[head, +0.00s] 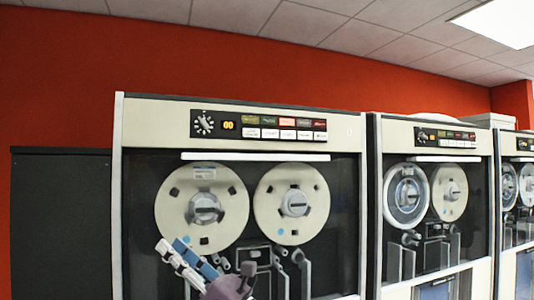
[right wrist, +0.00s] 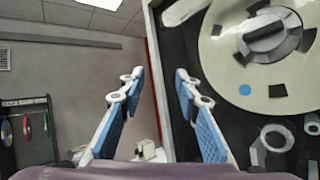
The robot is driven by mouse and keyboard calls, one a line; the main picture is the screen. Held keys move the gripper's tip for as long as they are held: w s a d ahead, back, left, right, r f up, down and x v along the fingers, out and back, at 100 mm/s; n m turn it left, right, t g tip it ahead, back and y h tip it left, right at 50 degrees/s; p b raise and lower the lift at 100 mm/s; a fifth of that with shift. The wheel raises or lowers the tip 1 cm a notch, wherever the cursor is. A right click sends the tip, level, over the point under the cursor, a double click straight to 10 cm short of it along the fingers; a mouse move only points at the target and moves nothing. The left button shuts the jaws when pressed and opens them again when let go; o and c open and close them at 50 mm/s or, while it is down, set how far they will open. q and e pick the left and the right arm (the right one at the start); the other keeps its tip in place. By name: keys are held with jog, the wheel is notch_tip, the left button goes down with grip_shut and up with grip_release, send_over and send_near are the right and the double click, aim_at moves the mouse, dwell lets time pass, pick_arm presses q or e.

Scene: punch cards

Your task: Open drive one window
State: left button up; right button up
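The nearest tape drive (head: 118,200) has a cream frame and a panel whose display seems to read 00. Its window (head: 340,200) is a dark area with a white bar (head: 255,157) along the top edge. Two cream reels (head: 313,205) show inside; I cannot tell whether the pane covers them. My right gripper (head: 172,245) is in front of the lower left reel, below the bar. In the right wrist view the right gripper (right wrist: 160,77) has its blue-padded fingers apart with nothing between them. The drive's reel (right wrist: 225,55) is to their right. My left gripper is not in view.
A second drive (head: 372,220) and a third drive (head: 497,220) stand to the right. A dark cabinet (head: 60,230) stands to the left by a red wall (head: 60,80). A rack with colored rings (right wrist: 30,105) stands at left in the right wrist view.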

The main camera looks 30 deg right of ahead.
notch_tip(320, 180, up, 8)
jog(key=d+r+n+g+y, duration=0.15)
jog(key=n+g, duration=0.25)
jog(key=n, duration=0.7)
jog(key=n+t+h+p, duration=0.15)
jog(key=n+h, duration=0.35)
jog(key=h, duration=0.7)
send_near(265, 158)
jog(key=w, duration=0.4)
jog(key=w+p, duration=0.1)
jog(key=w, duration=0.1)
jog(key=w+a+p, duration=0.1)
jog(key=w, duration=0.1)
jog(key=shift+w, duration=0.3)
jog(key=shift+a, duration=0.1)
jog(key=shift+c, duration=0.2)
grip_shut()
